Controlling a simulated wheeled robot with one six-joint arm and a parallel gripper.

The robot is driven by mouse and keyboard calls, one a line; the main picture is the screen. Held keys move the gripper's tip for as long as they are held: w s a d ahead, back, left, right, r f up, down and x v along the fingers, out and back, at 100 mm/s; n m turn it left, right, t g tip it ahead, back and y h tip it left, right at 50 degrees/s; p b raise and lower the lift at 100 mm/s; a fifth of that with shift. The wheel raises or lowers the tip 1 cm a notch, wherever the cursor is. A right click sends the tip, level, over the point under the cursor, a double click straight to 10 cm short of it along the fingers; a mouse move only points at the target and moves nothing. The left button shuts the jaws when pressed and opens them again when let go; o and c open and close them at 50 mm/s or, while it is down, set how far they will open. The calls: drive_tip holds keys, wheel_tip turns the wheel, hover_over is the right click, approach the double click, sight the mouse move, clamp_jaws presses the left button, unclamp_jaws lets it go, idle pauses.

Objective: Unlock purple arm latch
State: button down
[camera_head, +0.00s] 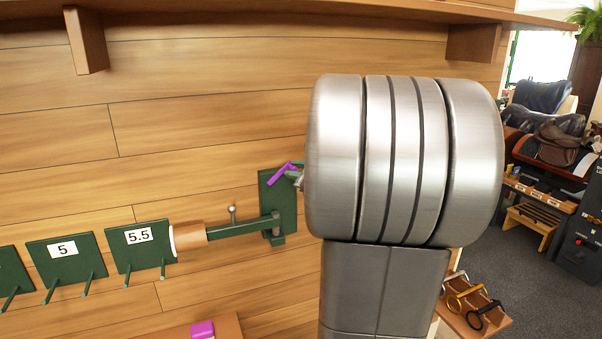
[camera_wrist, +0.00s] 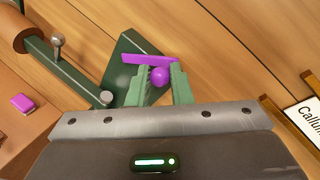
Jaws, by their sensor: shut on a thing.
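The purple latch (camera_head: 281,173) sits on a dark green wall plate (camera_head: 284,212) in the head view. In the wrist view the latch (camera_wrist: 148,58) shows as a flat purple bar with a round purple knob (camera_wrist: 160,76). My gripper (camera_wrist: 162,76) has its two green fingers on either side of the knob and is shut on it. In the head view my arm hides most of my gripper. A green arm (camera_head: 243,227) with a wooden roller end (camera_head: 189,237) and a small metal knob (camera_head: 233,213) reaches left from the plate.
Green plates marked 5 (camera_head: 66,250) and 5.5 (camera_head: 140,238) with pegs stand at left. A purple block (camera_head: 203,329) lies on a wooden ledge below. A shelf (camera_head: 250,14) runs above. Colored rings (camera_head: 470,300) sit on a rack at lower right.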

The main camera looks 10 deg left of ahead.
sight(286, 164)
drive_tip(key=a+r+n, duration=0.1)
drive_tip(key=s+n+h+p, duration=0.1)
drive_tip(key=shift+s+a+r+n+h, duration=0.1)
drive_tip(key=shift+a+r+n+h, duration=0.2)
drive_tip(key=shift+a+r+n, duration=0.1)
drive_tip(key=shift+s+a+n+t+h+p, duration=0.2)
drive_tip(key=shift+n+t+h+p, duration=0.1)
drive_tip(key=shift+n+p, duration=0.15)
drive_tip(key=c, duration=1.3)
unclamp_jaws()
drive_tip(key=shift+a, duration=0.1)
drive_tip(key=shift+c, duration=0.2)
drive_tip(key=b+v, duration=0.2)
drive_tip(key=v, duration=1.1)
drive_tip(key=shift+s+d+r, duration=0.2)
drive_tip(key=shift+s+r, duration=0.05)
drive_tip(key=shift+s, duration=0.05)
